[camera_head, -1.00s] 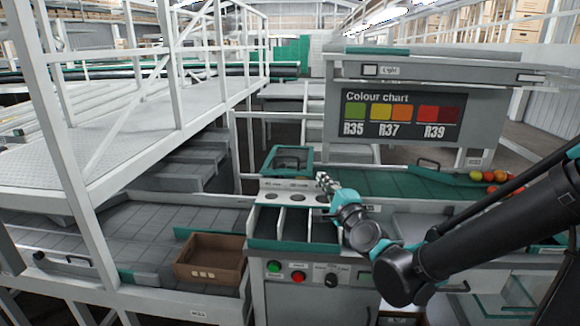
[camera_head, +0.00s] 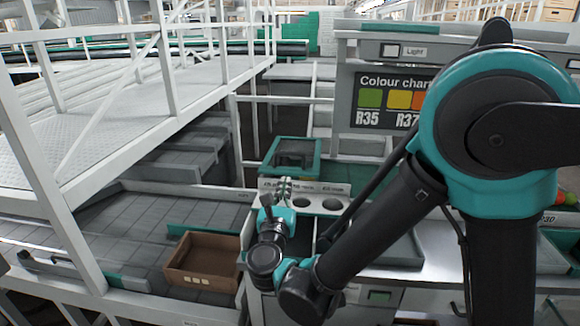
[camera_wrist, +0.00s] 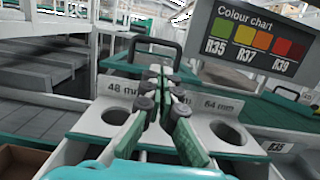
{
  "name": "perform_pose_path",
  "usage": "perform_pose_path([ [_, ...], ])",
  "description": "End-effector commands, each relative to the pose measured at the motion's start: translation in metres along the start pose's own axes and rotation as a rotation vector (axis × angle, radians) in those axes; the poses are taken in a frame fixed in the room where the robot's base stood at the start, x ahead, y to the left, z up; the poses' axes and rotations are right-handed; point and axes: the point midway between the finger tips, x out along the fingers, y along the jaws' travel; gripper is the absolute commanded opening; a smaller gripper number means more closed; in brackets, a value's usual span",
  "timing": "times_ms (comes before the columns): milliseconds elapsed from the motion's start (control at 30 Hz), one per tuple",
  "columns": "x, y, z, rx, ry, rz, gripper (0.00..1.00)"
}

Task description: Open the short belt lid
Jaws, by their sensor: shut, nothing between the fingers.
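A teal-framed box with a dark see-through top (camera_head: 291,155) stands at the back, beyond the white panel with round holes. In the wrist view a black bar handle (camera_wrist: 156,43) rises there, just beyond my fingertips. I cannot tell for certain that this is the short belt lid; it looks closed. My gripper (camera_head: 284,184) is shut and empty above the hole panel, its fingertips together in the wrist view (camera_wrist: 160,72), apart from the handle as far as I can tell.
The hole panel (camera_wrist: 188,102) lies below my fingers. A brown crate (camera_head: 205,262) sits on the grey belt at left, near another black handle (camera_head: 50,260). The colour chart board (camera_head: 372,122) stands behind at right. A white railing rises at left.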

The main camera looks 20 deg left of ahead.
Motion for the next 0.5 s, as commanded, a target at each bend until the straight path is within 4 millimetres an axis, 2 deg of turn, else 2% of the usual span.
perform_pose_path([
  [500,0.08,-0.001,0.001,-0.003,-0.001,-0.002,0.0],
])
